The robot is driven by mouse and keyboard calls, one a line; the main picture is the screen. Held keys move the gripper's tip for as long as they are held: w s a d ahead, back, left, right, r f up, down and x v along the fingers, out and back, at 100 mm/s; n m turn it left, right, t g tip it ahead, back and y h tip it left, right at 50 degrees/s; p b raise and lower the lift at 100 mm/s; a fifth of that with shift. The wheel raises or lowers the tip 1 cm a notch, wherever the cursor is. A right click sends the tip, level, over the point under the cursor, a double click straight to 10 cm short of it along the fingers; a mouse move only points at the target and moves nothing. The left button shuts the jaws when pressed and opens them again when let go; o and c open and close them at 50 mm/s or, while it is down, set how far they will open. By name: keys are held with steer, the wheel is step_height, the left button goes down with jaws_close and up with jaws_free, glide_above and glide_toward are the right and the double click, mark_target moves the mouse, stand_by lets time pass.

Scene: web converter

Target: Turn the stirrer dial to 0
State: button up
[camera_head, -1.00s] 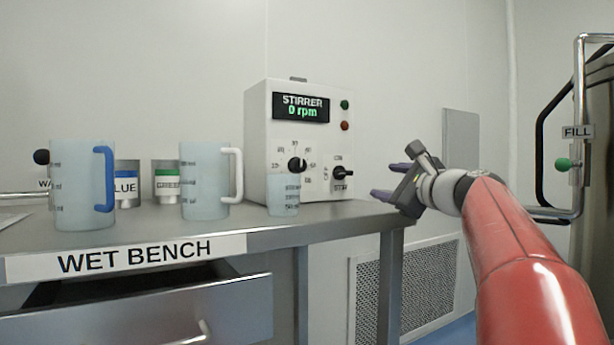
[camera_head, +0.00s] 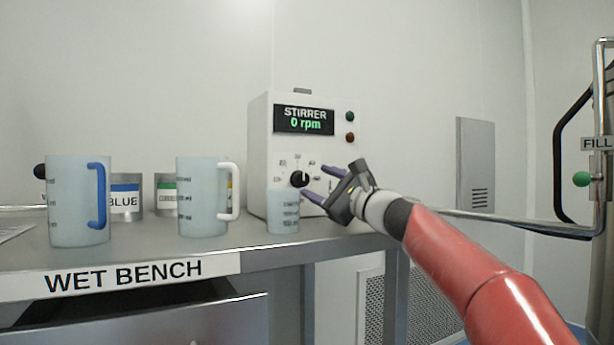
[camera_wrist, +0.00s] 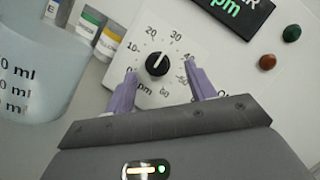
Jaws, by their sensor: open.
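The stirrer (camera_head: 262,150) is a white box on the bench, and its display (camera_head: 304,120) reads 0 rpm. Its black round dial (camera_head: 299,179) sits on the front panel; it also shows in the wrist view (camera_wrist: 157,64), ringed by numbers with 0 at the left. A pale mark on the knob seems to point up and right, but its exact value is hard to tell. My gripper (camera_head: 314,181) is open and empty in front of the panel. In the wrist view its purple fingers (camera_wrist: 162,72) lie either side of the dial's lower part, apart from it. The switch is hidden behind my gripper.
A small clear beaker (camera_head: 283,212) stands just in front of the stirrer, close below the dial. A white-handled jug (camera_head: 203,197) and a blue-handled jug (camera_head: 75,200) stand to the left. A green light (camera_head: 350,117) and a red light (camera_head: 350,137) are on the panel's right.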

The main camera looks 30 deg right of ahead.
mark_target(305, 181)
steer(key=shift+f+p+x, duration=0.25)
steer(key=shift+p+x, duration=0.1)
steer(key=shift+x, duration=0.8)
steer(key=shift+f+p+x, duration=0.25)
steer(key=shift+p+x, duration=0.1)
steer(key=shift+x, duration=0.8)
steer(key=shift+w, duration=0.15)
steer(key=shift+c, duration=0.3)
steer(key=c, duration=0.9)
